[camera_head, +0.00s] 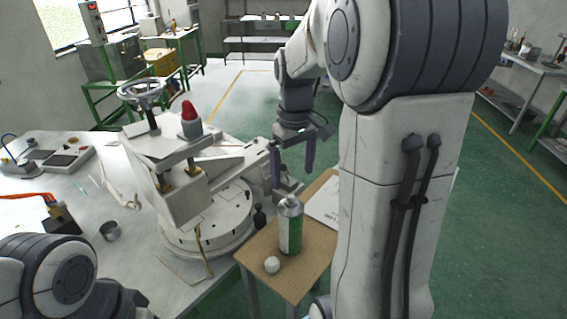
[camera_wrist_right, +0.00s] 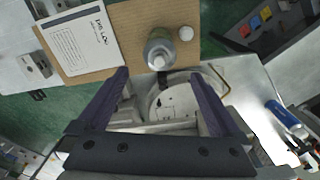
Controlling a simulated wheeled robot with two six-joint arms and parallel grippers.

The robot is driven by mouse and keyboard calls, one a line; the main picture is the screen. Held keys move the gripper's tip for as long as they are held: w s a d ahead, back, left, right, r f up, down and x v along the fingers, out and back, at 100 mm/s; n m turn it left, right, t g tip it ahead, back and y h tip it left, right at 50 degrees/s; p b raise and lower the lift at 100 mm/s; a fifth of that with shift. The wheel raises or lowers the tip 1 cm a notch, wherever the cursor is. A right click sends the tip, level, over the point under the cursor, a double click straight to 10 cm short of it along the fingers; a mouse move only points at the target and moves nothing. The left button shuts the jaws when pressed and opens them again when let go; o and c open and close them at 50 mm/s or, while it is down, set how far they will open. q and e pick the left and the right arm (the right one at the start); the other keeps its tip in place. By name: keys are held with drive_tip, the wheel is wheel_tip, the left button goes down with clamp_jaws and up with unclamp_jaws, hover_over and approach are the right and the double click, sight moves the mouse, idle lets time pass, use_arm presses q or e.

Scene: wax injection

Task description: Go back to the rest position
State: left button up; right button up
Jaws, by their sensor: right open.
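My right gripper (camera_head: 292,165) hangs in the air beside the wax injection machine (camera_head: 190,185), above the far part of a small wooden table (camera_head: 262,250). It is open, with nothing between its two purple fingers; these also show in the right wrist view (camera_wrist_right: 163,105). A green and grey spray can (camera_head: 290,228) stands upright on the wooden table, apart from the gripper. A white cap (camera_head: 272,265) lies in front of the can. In the head view, part of my left arm shows at the lower left, but its gripper is out of frame.
A paper or booklet (camera_head: 325,205) lies on the wooden table, partly behind my right arm. A white workbench (camera_head: 130,240) bears the machine, a small metal cup (camera_head: 110,231) and loose tools. A blue bottle (camera_wrist_right: 287,118) shows in the wrist view. Green floor is open behind the gripper.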

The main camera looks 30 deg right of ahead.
sight(293, 198)
wheel_tip(293, 198, down, 12)
drive_tip(key=shift+f+p, duration=0.15)
drive_tip(key=shift+p, duration=0.55)
wheel_tip(293, 198, up, 3)
drive_tip(key=shift+r+b, duration=0.2)
drive_tip(key=shift+b, duration=0.35)
drive_tip(key=shift+r, duration=0.15)
